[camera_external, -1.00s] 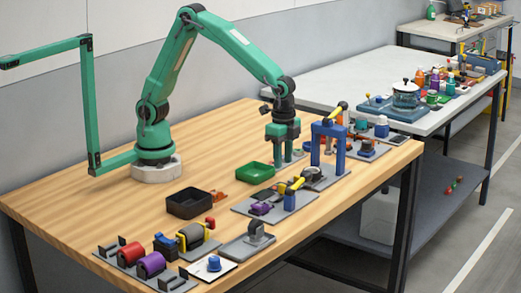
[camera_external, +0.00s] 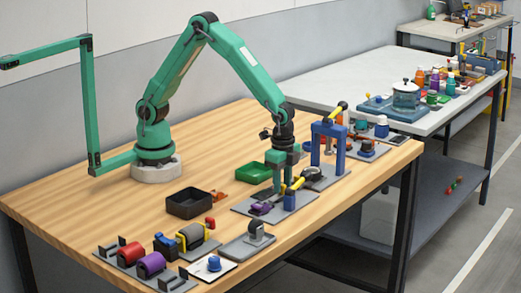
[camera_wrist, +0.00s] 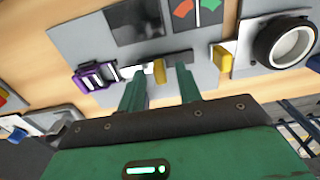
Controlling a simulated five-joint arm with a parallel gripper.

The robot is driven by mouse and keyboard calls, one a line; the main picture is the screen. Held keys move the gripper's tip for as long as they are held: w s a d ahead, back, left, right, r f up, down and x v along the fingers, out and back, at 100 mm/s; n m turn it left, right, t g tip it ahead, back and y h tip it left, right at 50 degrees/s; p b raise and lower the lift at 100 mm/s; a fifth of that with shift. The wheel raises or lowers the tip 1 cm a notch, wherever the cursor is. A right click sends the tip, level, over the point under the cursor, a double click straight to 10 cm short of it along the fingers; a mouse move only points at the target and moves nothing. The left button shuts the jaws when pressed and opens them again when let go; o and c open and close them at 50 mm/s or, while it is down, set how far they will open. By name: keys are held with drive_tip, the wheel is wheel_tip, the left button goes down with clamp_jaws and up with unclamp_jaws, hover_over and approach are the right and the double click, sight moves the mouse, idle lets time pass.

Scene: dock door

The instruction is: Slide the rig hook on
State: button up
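My gripper (camera_external: 283,184) is low over a grey plate (camera_external: 243,207) on the wooden bench. The plate carries a purple slotted piece (camera_external: 262,208), a blue block (camera_external: 290,201) and a yellow lever (camera_external: 297,184). In the wrist view, my gripper (camera_wrist: 160,70) is open, its two green fingers apart with a small yellow tab (camera_wrist: 160,71) between their tips. I cannot tell whether either finger touches it. The purple piece (camera_wrist: 96,77) lies left of the tab, with a pale bar between them. I cannot tell which part is the rig hook.
A green tray (camera_external: 246,177) stands behind the plate, and a black tray (camera_external: 187,211) is to the left. A blue arch (camera_external: 343,150) with a yellow handle stands close at right. A caster fixture (camera_external: 249,247) is in front.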

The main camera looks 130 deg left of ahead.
sight(276, 197)
drive_tip(key=shift+c, duration=0.2)
clamp_jaws()
drive_tip(key=shift+d, duration=1.5)
drive_tip(key=shift+o, duration=0.2)
unclamp_jaws()
drive_tip(key=shift+r, duration=0.1)
